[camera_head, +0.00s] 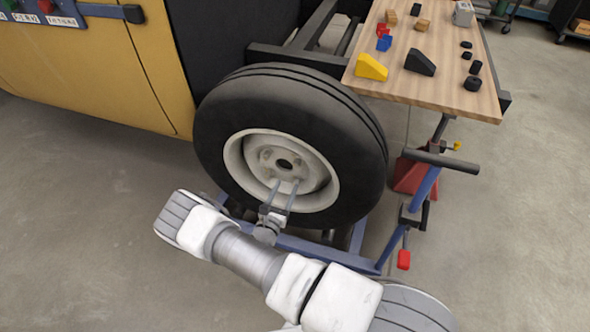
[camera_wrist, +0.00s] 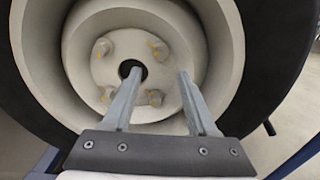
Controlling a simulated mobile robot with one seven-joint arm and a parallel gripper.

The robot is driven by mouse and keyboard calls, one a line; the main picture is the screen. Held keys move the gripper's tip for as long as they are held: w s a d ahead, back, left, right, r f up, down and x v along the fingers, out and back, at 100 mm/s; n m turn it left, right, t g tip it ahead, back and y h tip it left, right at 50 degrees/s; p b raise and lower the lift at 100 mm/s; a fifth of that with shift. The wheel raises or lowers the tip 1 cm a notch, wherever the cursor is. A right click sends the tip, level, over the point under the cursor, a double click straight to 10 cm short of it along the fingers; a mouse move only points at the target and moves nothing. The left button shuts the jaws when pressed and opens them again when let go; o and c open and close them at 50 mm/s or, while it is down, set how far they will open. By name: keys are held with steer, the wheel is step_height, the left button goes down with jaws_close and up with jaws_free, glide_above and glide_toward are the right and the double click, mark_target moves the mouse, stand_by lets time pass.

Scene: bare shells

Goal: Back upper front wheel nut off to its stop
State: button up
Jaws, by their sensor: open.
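The wheel (camera_head: 215,120) has a black tyre and a pale rim, upright beside the yellow body. In the wrist view, several nuts with small yellow marks surround a dark centre hole (camera_wrist: 133,70). The upper two are the upper left nut (camera_wrist: 102,48) and the upper right nut (camera_wrist: 158,48); the frames do not settle which is the front one. My gripper (camera_head: 287,182) is in front of the lower hub. In the wrist view my gripper (camera_wrist: 159,73) is open and empty, its fingertips below the upper right nut, one on each side. No contact with a nut is visible.
A wooden table (camera_head: 440,97) with blocks and black cylinders stands at the right, close to the tyre. A blue stand with a black handle (camera_head: 440,161) and red knob (camera_head: 404,260) is right of the wheel. Floor at left (camera_head: 80,190) is clear.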

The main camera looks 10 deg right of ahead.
mark_target(296, 165)
steer(key=b+x, duration=0.2)
steer(key=x, duration=0.7)
steer(key=shift+w+d, duration=0.15)
steer(key=shift+w, duration=0.15)
steer(key=shift+c, duration=0.2)
jaws_close()
